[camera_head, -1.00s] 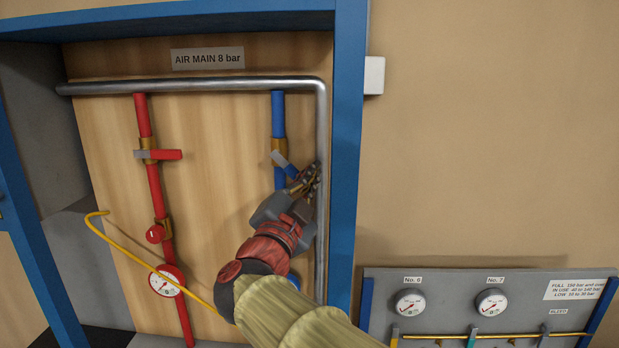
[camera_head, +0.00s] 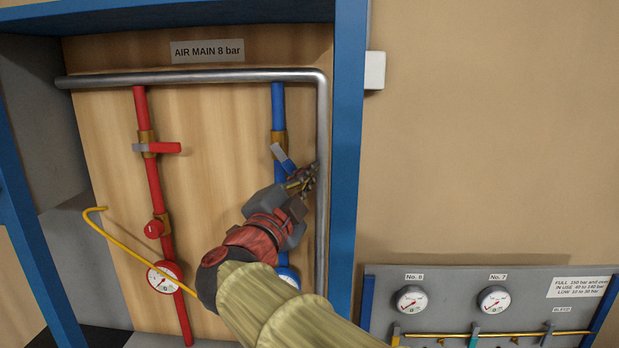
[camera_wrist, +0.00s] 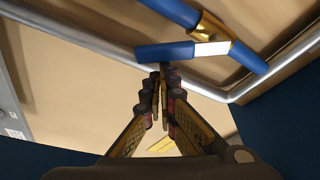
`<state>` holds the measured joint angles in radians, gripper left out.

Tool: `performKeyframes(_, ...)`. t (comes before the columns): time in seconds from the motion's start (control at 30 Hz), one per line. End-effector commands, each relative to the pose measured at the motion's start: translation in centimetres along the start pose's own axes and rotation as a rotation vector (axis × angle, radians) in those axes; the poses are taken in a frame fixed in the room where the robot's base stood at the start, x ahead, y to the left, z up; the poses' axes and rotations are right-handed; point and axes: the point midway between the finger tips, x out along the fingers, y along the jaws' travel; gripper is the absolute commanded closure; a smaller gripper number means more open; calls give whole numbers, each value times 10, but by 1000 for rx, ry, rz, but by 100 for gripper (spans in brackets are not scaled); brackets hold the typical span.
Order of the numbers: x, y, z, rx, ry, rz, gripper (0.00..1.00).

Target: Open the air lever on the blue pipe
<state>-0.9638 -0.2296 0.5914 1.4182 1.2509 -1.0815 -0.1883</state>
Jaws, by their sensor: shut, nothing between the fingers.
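The blue pipe (camera_head: 278,108) runs down the wood panel from the steel main, with a brass valve body (camera_head: 278,138). Its lever (camera_head: 283,157), grey at the upper left and blue at the lower right, lies aslant to the pipe. In the wrist view the lever (camera_wrist: 165,53) crosses just beyond the fingertips, at an angle to the blue pipe (camera_wrist: 247,58). My gripper (camera_head: 309,179) is shut and empty beside the blue end of the lever; it also shows in the wrist view (camera_wrist: 162,72). Whether the fingertips touch the lever is unclear.
A steel pipe (camera_head: 322,130) runs down just right of my gripper, close to the fingertips. The red pipe (camera_head: 154,190) with its red lever (camera_head: 165,148) stands at left. A blue frame (camera_head: 349,150) bounds the right side.

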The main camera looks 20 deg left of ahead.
Motion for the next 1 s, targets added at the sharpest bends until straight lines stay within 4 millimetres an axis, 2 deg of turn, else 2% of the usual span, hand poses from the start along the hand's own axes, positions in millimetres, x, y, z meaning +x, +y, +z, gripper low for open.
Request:
performKeyframes(0.2,-5,6,16,165,-2,58,100)
performKeyframes(0.6,-12,6,35,438,-1,153,100)
performKeyframes(1.0,-15,5,43,546,-1,191,100)
